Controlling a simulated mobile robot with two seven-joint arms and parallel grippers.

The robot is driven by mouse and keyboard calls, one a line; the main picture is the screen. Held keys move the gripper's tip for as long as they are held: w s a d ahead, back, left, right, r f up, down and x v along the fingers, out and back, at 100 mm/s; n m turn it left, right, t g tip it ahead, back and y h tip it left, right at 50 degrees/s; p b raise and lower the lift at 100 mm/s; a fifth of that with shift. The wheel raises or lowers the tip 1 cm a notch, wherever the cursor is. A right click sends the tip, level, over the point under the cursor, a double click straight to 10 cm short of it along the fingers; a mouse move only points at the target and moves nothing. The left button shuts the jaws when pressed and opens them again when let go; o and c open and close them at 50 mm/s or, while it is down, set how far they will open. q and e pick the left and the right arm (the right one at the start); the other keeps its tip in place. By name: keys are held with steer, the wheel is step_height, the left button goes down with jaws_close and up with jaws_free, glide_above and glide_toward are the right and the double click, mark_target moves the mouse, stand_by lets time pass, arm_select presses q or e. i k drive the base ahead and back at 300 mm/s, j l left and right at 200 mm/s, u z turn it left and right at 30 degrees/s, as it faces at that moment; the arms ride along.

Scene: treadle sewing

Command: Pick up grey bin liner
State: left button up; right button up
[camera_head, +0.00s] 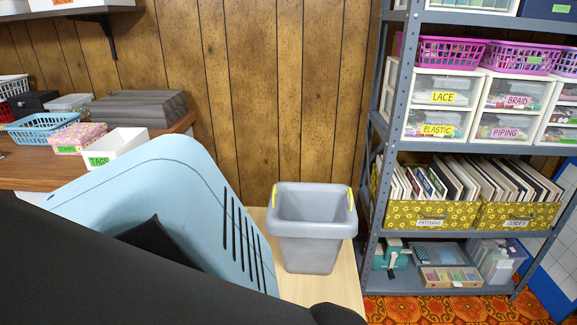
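The grey bin liner (310,250) is an open-topped, tapered plastic tub with a yellow strip on its left and right rim. It stands upright on a pale wood surface (345,288) against the panelled wall, and its inside looks empty. Dark parts that look like my own arm cross the bottom left of the head view. I see no gripper fingertips, so I cannot place either gripper relative to the liner. Nothing is seen touching the liner.
A large light blue slotted plastic piece (205,185) leans left of the liner, partly hidden by dark shapes. A grey metal shelf unit (372,190) stands at right. A brown table (35,172) with baskets and boxes is at left. Some pale wood shows right of the liner.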

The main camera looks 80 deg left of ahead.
mark_target(311, 221)
steer(key=u, duration=2.05)
steer(key=z, duration=2.35)
steer(key=u, duration=2.2)
